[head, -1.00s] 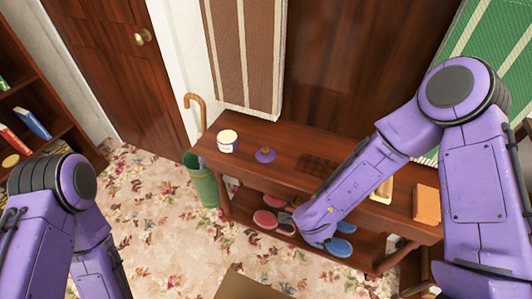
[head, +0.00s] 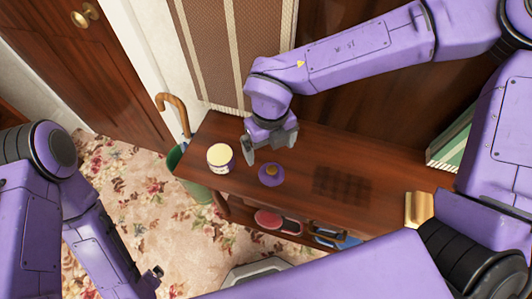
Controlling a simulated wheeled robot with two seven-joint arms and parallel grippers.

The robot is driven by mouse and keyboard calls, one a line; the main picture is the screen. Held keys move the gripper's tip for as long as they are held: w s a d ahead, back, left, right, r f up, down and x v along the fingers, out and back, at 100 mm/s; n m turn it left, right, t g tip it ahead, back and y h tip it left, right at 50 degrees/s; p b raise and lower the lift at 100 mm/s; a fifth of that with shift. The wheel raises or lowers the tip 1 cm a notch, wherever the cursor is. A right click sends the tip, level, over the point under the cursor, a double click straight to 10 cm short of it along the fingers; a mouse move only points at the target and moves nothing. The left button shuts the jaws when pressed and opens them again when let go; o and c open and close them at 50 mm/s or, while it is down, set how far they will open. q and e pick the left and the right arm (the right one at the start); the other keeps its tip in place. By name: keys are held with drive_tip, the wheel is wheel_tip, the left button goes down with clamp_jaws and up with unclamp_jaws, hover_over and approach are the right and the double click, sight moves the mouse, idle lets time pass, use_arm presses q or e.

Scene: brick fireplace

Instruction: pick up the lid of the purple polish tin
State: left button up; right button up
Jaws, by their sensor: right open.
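The lid (head: 271,180), a purple disc with a small gold-brown knob, lies on the wooden bench top. The tin (head: 220,158), pale on top with a purple band, stands to its left, apart from it. My right gripper (head: 269,148) is open and empty, pointing down above the bench, just behind the lid in the picture and to the right of the tin. It does not appear to touch either. My left arm is low at the left; only a dark end part (head: 154,277) shows there, and its jaws cannot be made out.
A dark grid patch (head: 342,186) lies on the bench right of the lid. Slippers (head: 268,220) are on the shelf below. A cane (head: 174,108) stands in a green bin (head: 174,160) at the bench's left end. A tan block (head: 419,207) is at the right.

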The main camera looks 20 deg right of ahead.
sight(272, 169)
drive_tip(key=f, duration=0.1)
drive_tip(key=s+f, duration=0.1)
drive_tip(key=f, duration=0.1)
drive_tip(key=s+f, duration=0.1)
drive_tip(key=shift+d+f, duration=0.1)
drive_tip(key=shift+f, duration=0.25)
drive_tip(key=f, duration=0.3)
drive_tip(key=w+f, duration=0.1)
drive_tip(key=f, duration=0.1)
drive_tip(key=shift+w+d, duration=0.1)
drive_tip(key=shift+d, duration=0.15)
drive_tip(key=shift+s+a+r, duration=0.1)
drive_tip(key=shift+s, duration=0.1)
drive_tip(key=c, duration=1)
